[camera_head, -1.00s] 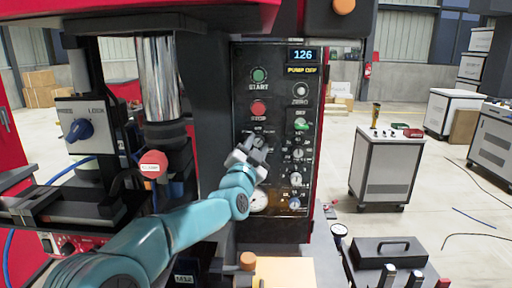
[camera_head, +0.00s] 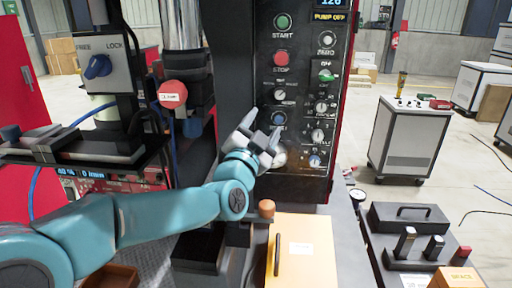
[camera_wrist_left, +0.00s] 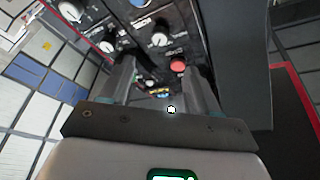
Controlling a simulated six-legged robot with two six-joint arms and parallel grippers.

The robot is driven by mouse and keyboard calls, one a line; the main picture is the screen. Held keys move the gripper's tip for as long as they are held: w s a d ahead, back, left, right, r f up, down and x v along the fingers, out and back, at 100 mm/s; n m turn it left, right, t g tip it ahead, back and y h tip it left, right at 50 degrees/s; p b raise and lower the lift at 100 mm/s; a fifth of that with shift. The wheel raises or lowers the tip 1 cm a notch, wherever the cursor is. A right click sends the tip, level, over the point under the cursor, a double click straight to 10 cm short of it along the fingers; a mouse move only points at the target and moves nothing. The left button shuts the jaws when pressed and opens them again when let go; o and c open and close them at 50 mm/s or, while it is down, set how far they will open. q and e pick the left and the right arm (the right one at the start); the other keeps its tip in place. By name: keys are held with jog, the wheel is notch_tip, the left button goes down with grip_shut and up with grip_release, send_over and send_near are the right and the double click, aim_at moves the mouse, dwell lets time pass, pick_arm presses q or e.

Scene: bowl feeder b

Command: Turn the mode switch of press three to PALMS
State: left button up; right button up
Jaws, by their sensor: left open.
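The black control panel (camera_head: 299,65) of the press stands upright at the centre of the head view. In its left column, below the red STOP button (camera_head: 281,59), are a pale-faced knob (camera_head: 279,95) and a blue knob (camera_head: 278,118). Their small labels are unreadable, so I cannot tell which is the mode switch or its setting. My left gripper (camera_head: 263,124) is open and empty, its fingertips just left of and below the blue knob. Contact cannot be told. The left wrist view shows both fingers apart (camera_wrist_left: 160,85) before the panel, with a white knob (camera_wrist_left: 160,40) beyond.
Another blue knob sits on a grey LOCK box (camera_head: 97,66) at the left. A red round knob (camera_head: 173,94) stands left of the panel.

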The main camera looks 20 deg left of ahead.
pick_arm(q)
jog(key=v, duration=0.4)
jog(key=shift+s+b, duration=0.1)
jog(key=shift+b, duration=0.25)
